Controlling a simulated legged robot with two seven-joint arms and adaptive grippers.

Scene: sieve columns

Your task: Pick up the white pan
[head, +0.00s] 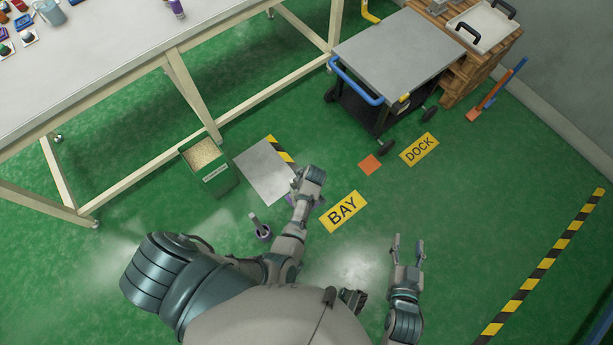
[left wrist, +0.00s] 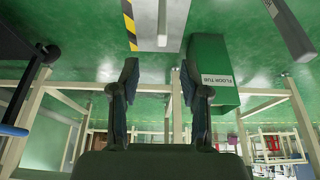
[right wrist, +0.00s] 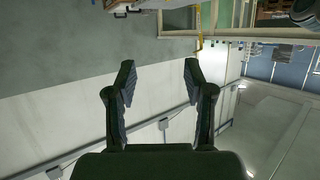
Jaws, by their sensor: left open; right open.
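The white pan (head: 485,27), a shallow tray with two black handles, rests on a wooden pallet stack at the top right of the head view. My right gripper (head: 407,248) is open and empty over the floor at the lower right, far from the pan. It also shows open in the right wrist view (right wrist: 158,78), facing the wall. My left gripper (head: 311,180) is near the middle of the head view, its fingers hard to make out there. The left wrist view shows its fingers (left wrist: 160,78) apart and empty.
A cart (head: 390,58) with a grey top and blue handle stands left of the pallet stack (head: 450,88). A workbench (head: 110,50) fills the upper left. A green floor tub (head: 212,172) stands by a grey plate (head: 262,172). The floor at right is mostly clear.

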